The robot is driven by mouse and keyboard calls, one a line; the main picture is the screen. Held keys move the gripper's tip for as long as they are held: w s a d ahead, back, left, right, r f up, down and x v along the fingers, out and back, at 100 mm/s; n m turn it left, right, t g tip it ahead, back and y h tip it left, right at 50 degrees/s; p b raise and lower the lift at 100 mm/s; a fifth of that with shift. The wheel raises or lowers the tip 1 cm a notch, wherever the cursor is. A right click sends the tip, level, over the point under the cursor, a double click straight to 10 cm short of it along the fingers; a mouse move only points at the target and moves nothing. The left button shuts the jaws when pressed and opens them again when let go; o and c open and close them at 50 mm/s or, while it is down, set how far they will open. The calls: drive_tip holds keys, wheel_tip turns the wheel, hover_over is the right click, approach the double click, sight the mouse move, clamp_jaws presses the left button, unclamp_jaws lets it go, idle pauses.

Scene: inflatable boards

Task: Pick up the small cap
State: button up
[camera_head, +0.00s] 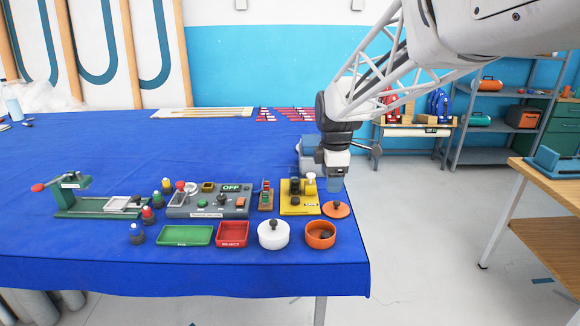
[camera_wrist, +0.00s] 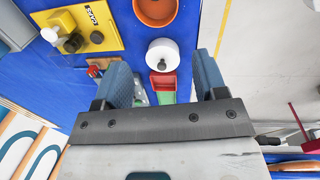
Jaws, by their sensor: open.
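No part is clearly marked as the small cap, and I cannot tell for sure which one it is. A small cream-white capped piece (camera_head: 310,179) stands on the yellow board (camera_head: 299,208), beside black pieces (camera_head: 295,188). In the wrist view, a white piece (camera_wrist: 48,35) and black pieces (camera_wrist: 73,43) show on the yellow board (camera_wrist: 70,20) at upper left. My gripper (camera_head: 334,184) hangs just right of the board's far end, above the table. Its two fingers (camera_wrist: 163,85) are apart, with nothing held between them.
An orange lid (camera_head: 337,209) lies near the table's right edge. In front are an orange bowl (camera_head: 320,241), a white pot (camera_head: 273,240), a red tray (camera_head: 233,242) and a green tray (camera_head: 185,242). A grey panel (camera_head: 181,208) stands left. The blue cloth behind is mostly clear.

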drive_tip(key=w+a+f+n, duration=0.2)
drive_tip(key=w+f+n, duration=0.1)
drive_tip(key=w, duration=0.3)
drive_tip(key=w+a+f+n, duration=0.3)
drive_tip(key=w+n, duration=0.1)
drive_tip(key=w, duration=0.2)
drive_tip(key=n+g, duration=0.1)
drive_tip(key=n, duration=0.5)
hover_over(295, 199)
wheel_tip(295, 199, down, 7)
drive_tip(key=shift+f, duration=0.1)
drive_tip(key=shift+f, duration=1.25)
drive_tip(key=shift+d+f, duration=0.1)
drive_tip(key=shift+f, duration=2.5)
